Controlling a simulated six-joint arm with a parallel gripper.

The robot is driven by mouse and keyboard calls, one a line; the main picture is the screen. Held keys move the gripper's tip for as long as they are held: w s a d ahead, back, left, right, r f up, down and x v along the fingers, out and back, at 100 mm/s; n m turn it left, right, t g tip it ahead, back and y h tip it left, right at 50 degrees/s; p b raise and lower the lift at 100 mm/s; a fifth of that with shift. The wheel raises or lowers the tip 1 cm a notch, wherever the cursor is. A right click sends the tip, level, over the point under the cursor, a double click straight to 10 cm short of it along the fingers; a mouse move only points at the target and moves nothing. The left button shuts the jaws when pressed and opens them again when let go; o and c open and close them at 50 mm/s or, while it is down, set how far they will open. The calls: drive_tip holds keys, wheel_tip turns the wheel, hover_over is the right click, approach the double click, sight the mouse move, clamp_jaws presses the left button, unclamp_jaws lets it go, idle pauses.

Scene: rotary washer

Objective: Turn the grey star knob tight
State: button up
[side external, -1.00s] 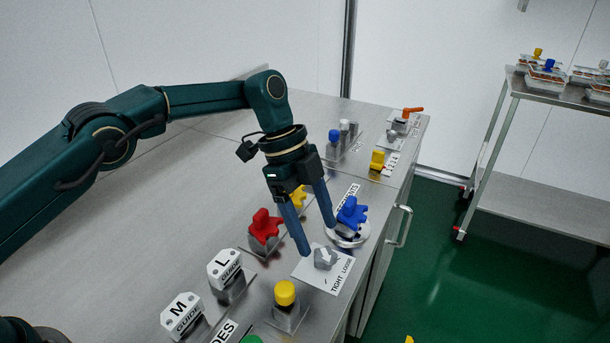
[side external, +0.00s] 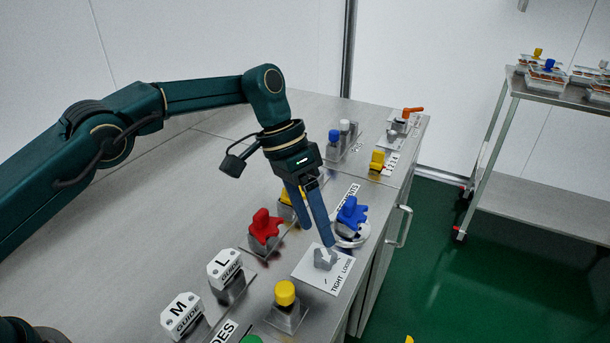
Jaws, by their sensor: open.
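The grey star knob (side external: 325,261) sits on a white plate (side external: 312,271) marked TIGHT and LOOSE near the front edge of the worktop. My gripper (side external: 318,236) points down just above and behind the knob, with its blue fingers apart. One fingertip overlaps the top of the knob in this view; I cannot tell whether it touches. The other finger is on the far left side, partly in front of the yellow knob behind. Nothing shows between the fingers.
A blue star knob (side external: 351,213) on a round base stands close behind to the right. A red star knob (side external: 265,228) is to the left. A yellow-capped post (side external: 285,293) stands in front. White guide blocks (side external: 224,268) stand front left.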

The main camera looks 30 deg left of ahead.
sight(325, 254)
drive_tip(key=n, duration=1)
drive_tip(key=shift+n, duration=0.3)
drive_tip(key=n, duration=1.2)
drive_tip(key=shift+x, duration=2.55)
clamp_jaws()
